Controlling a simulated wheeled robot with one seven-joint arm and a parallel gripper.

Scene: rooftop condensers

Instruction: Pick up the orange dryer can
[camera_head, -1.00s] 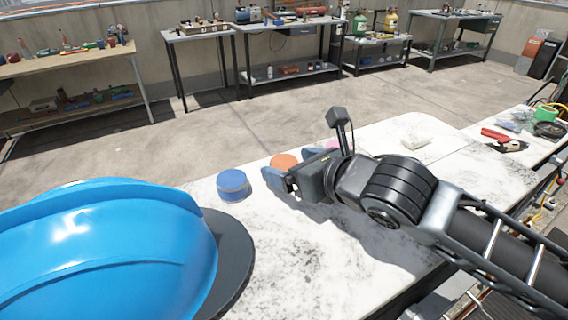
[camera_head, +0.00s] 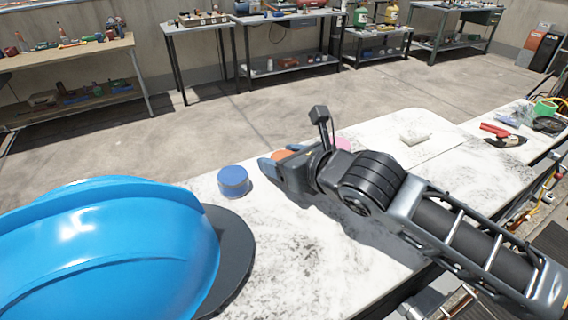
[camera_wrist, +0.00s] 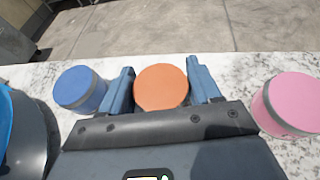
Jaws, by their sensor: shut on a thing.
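The orange dryer can (camera_wrist: 161,86) is a short round can with an orange top. In the wrist view it sits between the two blue fingers of my gripper (camera_wrist: 161,92), which is shut on it. In the head view only a sliver of the orange can (camera_head: 282,155) shows behind my gripper (camera_head: 275,165). Its lower part is hidden, and I cannot tell whether it touches the worktop.
A blue can (camera_head: 233,181) stands just left of my gripper, and a pink can (camera_wrist: 290,102) stands to the right. A blue hard hat (camera_head: 115,235) fills the front left of the white speckled worktop (camera_head: 300,250). Red-handled pliers (camera_head: 500,134) lie at the far right.

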